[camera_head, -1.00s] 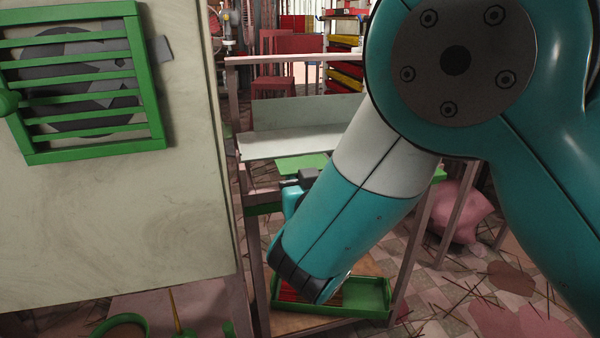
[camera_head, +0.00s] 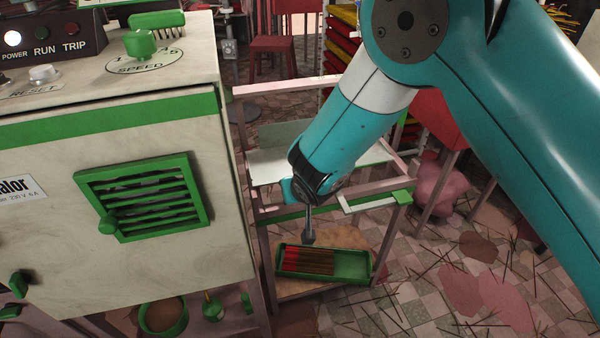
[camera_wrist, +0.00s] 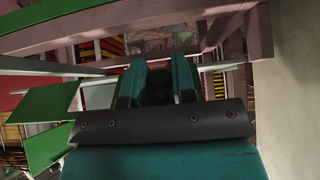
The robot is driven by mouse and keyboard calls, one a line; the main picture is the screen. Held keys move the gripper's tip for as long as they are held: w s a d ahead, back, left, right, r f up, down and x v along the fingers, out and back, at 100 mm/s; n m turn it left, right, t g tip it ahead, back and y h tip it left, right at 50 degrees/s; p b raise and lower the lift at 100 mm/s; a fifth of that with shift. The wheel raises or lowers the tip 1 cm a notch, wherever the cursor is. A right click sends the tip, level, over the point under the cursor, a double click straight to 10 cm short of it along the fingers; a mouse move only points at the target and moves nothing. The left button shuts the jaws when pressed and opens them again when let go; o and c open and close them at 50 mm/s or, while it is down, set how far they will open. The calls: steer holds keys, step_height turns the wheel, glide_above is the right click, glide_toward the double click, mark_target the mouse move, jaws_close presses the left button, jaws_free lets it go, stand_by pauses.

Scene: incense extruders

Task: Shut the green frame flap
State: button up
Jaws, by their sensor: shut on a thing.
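The green frame flap (camera_head: 145,197), with slats and a round green knob (camera_head: 108,224) at its lower left, is on the cream machine's front. I cannot tell whether it lies flush. My arm reaches over the small table to the right of the machine, clear of the flap. In the wrist view my gripper (camera_wrist: 158,76) has its two teal fingers side by side, shut on a dark thing that I cannot identify. The flap does not show in that view. In the head view the arm's end largely hides the gripper; a dark grey piece hangs below it.
A green tray (camera_head: 350,264) of red-tipped sticks lies on the low shelf below my arm. Loose sticks litter the floor (camera_head: 430,300). Air before the flap is free.

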steer(key=r+g+p, duration=0.1)
steer(key=p, duration=0.1)
steer(key=w+r+g+h+p, duration=0.1)
steer(key=g+p, duration=0.1)
steer(key=shift+a, duration=0.15)
steer(key=shift+w+a+r+g+h+p, duration=0.1)
steer(key=shift+w+r+g+h+p, duration=0.15)
steer(key=shift+g, duration=0.55)
steer(key=shift+w+a+r+g+h+p, duration=0.15)
steer(key=shift+g+p, duration=0.25)
steer(key=shift+g, duration=0.4)
steer(key=shift+w+d+r+g+h+p, duration=0.1)
steer(key=shift+w+g+h+p, duration=0.15)
steer(key=shift+g, duration=0.55)
steer(key=shift+w, duration=0.1)
steer(key=o, duration=0.9)
steer(key=shift+r, duration=0.1)
step_height(320, 180, up, 17)
steer(key=shift+w+a, duration=0.15)
steer(key=shift+w, duration=0.25)
